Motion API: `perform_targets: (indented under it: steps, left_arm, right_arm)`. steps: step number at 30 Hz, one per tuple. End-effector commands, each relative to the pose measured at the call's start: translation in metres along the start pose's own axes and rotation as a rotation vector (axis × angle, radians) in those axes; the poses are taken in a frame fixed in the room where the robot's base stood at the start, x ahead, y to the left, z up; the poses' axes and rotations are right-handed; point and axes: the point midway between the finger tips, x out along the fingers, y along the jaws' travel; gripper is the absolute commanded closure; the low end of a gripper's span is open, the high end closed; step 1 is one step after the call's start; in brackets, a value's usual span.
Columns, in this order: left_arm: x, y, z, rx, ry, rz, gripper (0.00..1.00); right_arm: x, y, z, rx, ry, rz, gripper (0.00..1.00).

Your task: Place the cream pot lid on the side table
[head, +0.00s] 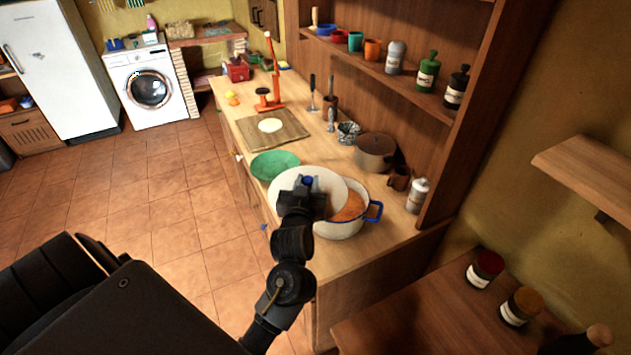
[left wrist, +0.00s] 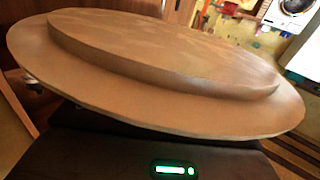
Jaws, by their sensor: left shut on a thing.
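The cream pot lid (head: 333,184) with a blue knob is in my left gripper (head: 308,188), which is shut on it. In the head view the lid overlaps the left part of the cream pot (head: 338,231) with blue handles, leaving an orange filling visible at the right. The lid's underside (left wrist: 160,55) fills much of the left wrist view, tilted in the picture. A brown wooden table (head: 400,318), which may be the side table, stands at lower right. My right gripper is not in view.
On the wooden counter (head: 232,118) are a green bowl (head: 275,165), a cutting board (head: 292,136), a brown pot (head: 375,152) and a grey bottle (head: 417,196). Jars (head: 484,270) stand along the lower-right table's back; its front left is bare. A wall shelf (head: 590,172) juts above.

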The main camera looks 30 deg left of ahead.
Motion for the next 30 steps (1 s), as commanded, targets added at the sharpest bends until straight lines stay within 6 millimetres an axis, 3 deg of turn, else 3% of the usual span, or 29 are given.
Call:
perform_targets:
  steps: [8,12,21,30]
  left_arm:
    - [-0.004,-0.001,0.000,0.001,0.001,0.008,1.00]
    - [-0.014,0.018,-0.010,0.002,0.005,0.088,1.00]
    - [-0.066,0.069,0.034,0.018,0.003,0.342,1.00]
    - [-0.098,0.086,0.075,0.022,0.001,0.449,1.00]
  right_arm:
    - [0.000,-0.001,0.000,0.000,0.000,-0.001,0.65]
    - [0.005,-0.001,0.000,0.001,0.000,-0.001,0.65]
    - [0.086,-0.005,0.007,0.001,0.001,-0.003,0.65]
    - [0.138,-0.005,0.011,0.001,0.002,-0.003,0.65]
